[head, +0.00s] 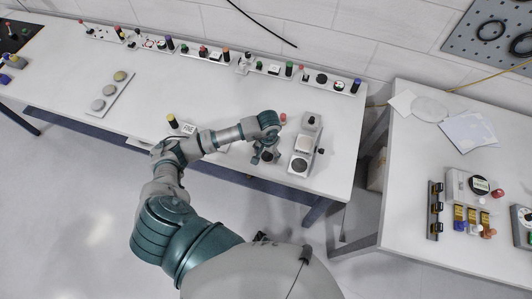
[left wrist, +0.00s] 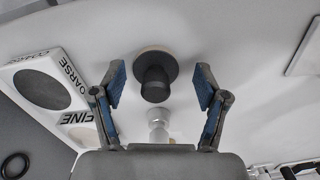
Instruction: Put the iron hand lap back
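In the left wrist view, a dark round piece with a black knob (left wrist: 155,82), which looks like the iron hand lap, stands on the white table. A thin tan rim shows at its edge. My left gripper (left wrist: 160,85) is open, with one blue-padded finger on each side of the knob and a gap on both sides. In the head view my left gripper (head: 265,155) is over the table's front right part, just left of a white stand with round pads (head: 302,147). The lap is mostly hidden there. My right gripper is not in view.
A plate marked COARSE (left wrist: 42,88) lies left in the wrist view. A small white knobbed piece (left wrist: 158,118) is close to the lap. A black-and-yellow piece (head: 172,121) stands left of my arm. Several fixtures line the table's back; its middle is clear.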

